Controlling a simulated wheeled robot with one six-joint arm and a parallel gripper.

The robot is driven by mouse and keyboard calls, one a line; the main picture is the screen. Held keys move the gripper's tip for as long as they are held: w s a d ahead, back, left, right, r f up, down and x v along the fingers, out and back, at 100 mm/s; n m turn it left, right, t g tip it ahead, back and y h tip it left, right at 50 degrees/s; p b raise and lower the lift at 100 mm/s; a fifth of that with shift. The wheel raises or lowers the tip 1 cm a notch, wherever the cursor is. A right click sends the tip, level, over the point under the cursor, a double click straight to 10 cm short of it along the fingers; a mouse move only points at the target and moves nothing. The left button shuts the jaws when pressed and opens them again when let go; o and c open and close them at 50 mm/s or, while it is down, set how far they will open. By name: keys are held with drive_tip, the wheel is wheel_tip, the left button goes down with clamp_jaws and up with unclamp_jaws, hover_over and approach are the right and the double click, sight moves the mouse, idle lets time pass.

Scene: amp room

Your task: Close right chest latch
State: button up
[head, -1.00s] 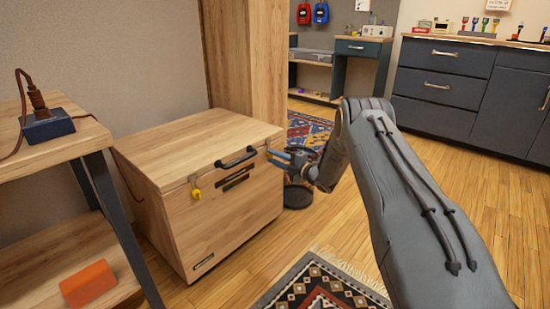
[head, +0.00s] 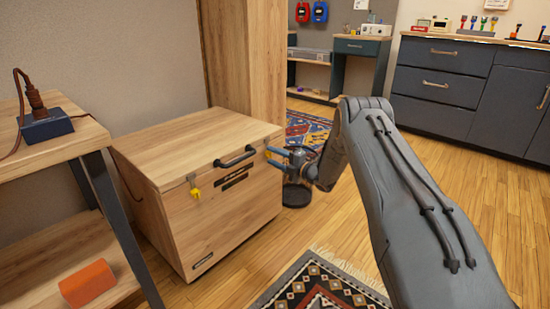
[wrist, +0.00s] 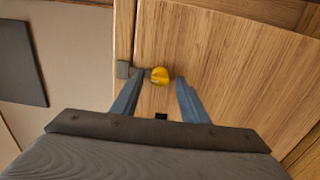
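The wooden chest (head: 215,225) stands with its lid down, and a dark handle (head: 235,157) is on the front. Its left latch (head: 195,193) is a yellow piece below a grey bracket. The right latch (wrist: 160,76) shows in the wrist view as a yellow knob beside a small grey bracket (wrist: 123,69) near the lid seam. My gripper (wrist: 160,78) is open, with one blue finger on each side of the yellow knob and a gap to each. In the head view my gripper (head: 273,157) is at the chest's right front corner and mostly hides the right latch.
A wooden side table (head: 60,150) with a dark blue box (head: 45,127) stands left of the chest. An orange block (head: 88,284) lies on its lower shelf. A dark round object (head: 296,195) sits on the floor by the chest. A patterned rug (head: 320,285) lies in front.

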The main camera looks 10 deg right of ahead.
drive_tip(key=p+v, duration=0.2)
drive_tip(key=v, duration=0.5)
drive_tip(key=shift+s+d, duration=0.25)
drive_tip(key=shift+s, duration=0.05)
